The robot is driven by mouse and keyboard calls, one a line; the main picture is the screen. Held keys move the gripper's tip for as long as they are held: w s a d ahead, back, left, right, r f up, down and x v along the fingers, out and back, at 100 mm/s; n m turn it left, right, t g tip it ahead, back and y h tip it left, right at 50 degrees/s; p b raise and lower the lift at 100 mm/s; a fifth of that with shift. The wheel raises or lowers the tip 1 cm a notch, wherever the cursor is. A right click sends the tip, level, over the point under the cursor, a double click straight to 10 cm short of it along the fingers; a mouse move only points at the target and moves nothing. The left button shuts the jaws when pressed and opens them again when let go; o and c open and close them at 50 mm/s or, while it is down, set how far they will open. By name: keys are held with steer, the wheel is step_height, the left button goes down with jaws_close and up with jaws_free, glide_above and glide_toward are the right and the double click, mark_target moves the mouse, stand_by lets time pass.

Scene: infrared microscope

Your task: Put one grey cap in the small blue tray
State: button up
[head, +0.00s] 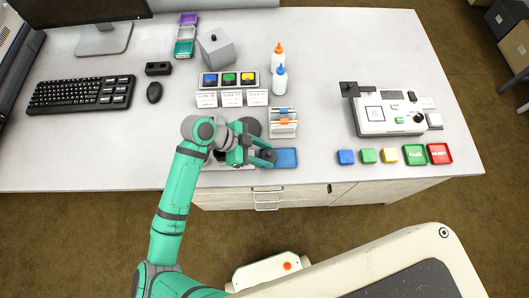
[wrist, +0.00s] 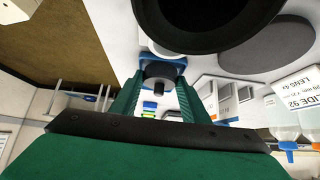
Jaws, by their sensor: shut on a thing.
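My gripper (head: 266,155) is at the front of the bench and reaches right. It is shut on a small dark grey cap (head: 269,155). In the wrist view the cap (wrist: 159,74) shows as a short dark cylinder between the tips of the two green fingers. The small blue tray (head: 287,158) lies at the bench's front edge, directly right of the fingertips. Its left part is partly covered by my gripper in the head view. I cannot tell how high the cap is above the bench or tray.
A white rack with an orange item (head: 283,122) stands just behind the tray. Two bottles (head: 279,80), label cards (head: 232,98) and a panel of coloured pads (head: 229,79) are farther back. A white instrument (head: 388,115) and small coloured trays (head: 390,156) are at right. Bench between is clear.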

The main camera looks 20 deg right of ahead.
steer(key=shift+f, duration=0.4)
steer(key=o, duration=1)
steer(key=c, duration=0.4)
steer(key=shift+o, duration=1)
steer(key=shift+s, duration=0.1)
steer(key=shift+o, duration=0.5)
steer(key=shift+v, duration=3.65)
steer(key=shift+d+r, duration=0.1)
steer(key=shift+d, duration=0.1)
